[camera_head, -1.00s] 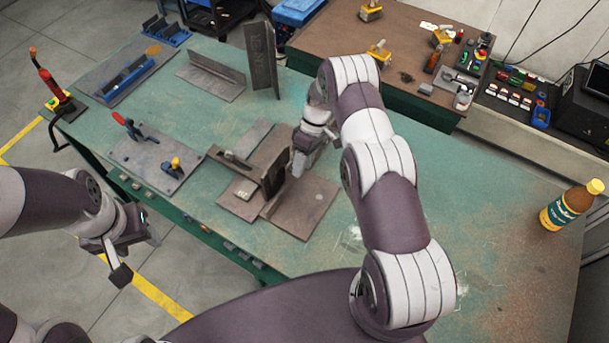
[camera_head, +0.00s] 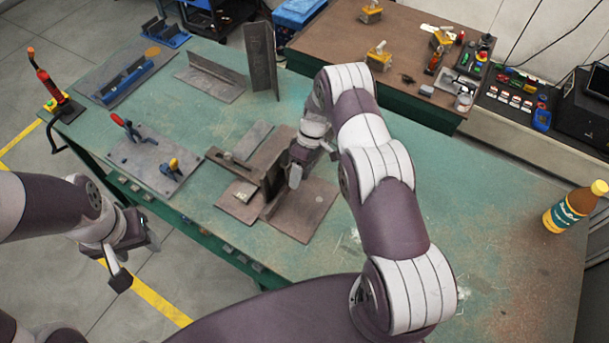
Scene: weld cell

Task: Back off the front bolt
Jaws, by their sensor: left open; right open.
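The brown metal fixture (camera_head: 302,212), with flat plates and an upright plate, lies in the middle of the green table. My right gripper (camera_head: 296,172) is at the right side of its upright plate, pointing down, open, with nothing seen between its fingers. I cannot tell whether it touches the fixture. The front bolt is too small to make out or is hidden by the plate and gripper. My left gripper (camera_head: 136,262) is open and empty, off the table's near left edge, above the floor.
The green table (camera_head: 480,215) has free room on the right. A plate with a red-handled clamp (camera_head: 133,130) lies left of the fixture. Angle pieces (camera_head: 212,78) and a tall upright profile (camera_head: 261,60) stand behind. A bottle (camera_head: 573,207) stands at the right edge.

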